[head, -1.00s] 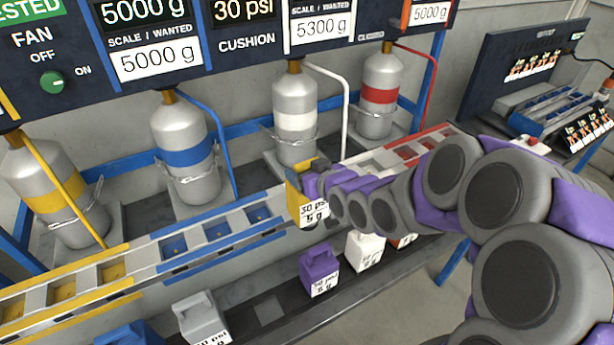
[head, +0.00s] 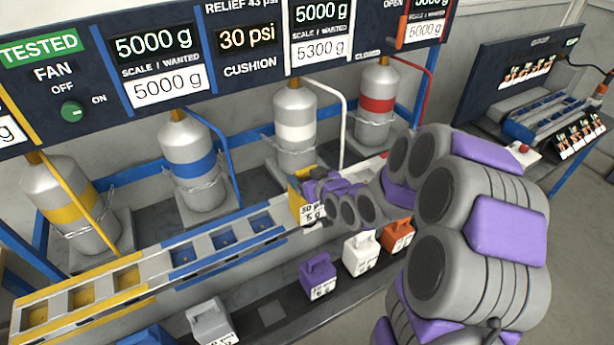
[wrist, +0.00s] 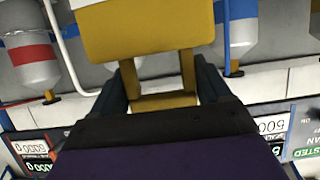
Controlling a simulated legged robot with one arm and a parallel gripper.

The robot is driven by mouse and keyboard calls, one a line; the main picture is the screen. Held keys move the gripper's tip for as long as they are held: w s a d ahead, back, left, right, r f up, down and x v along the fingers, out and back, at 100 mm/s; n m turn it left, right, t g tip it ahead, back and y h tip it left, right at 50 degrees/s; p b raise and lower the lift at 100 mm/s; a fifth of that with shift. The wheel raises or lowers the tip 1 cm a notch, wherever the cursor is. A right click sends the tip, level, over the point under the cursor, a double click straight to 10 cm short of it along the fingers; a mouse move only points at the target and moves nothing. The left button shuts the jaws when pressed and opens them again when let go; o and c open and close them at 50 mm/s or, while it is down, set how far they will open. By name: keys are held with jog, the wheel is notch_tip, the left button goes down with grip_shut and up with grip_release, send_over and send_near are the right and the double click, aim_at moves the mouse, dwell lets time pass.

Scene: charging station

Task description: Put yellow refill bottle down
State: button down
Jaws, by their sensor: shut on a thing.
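The yellow refill bottle (head: 299,194) is in the head view, in my gripper (head: 317,188), with a white label reading "30 psi 5 g". My gripper covers part of it. It is in front of the white-banded cylinder, by the slotted rail; I cannot tell whether it touches the rail. In the wrist view the yellow bottle (wrist: 150,30) fills the top middle, and its handle is between the two dark fingers of my gripper (wrist: 158,85), which are shut on it.
A rail with yellow slots (head: 80,298) and blue slots (head: 225,241) runs along the bench. Purple (head: 318,274), white (head: 361,252), orange (head: 397,235) and grey (head: 211,322) bottles stand on the lower shelf. Cylinders with yellow, blue, white and red bands stand behind. An empty square (head: 271,313) shows on the shelf.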

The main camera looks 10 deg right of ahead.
jog(key=w+d+f+p, duration=0.1)
jog(key=w+f, duration=0.3)
jog(key=w, duration=0.5)
jog(key=shift+d, duration=0.35)
jog(key=shift+f, duration=0.15)
grip_release()
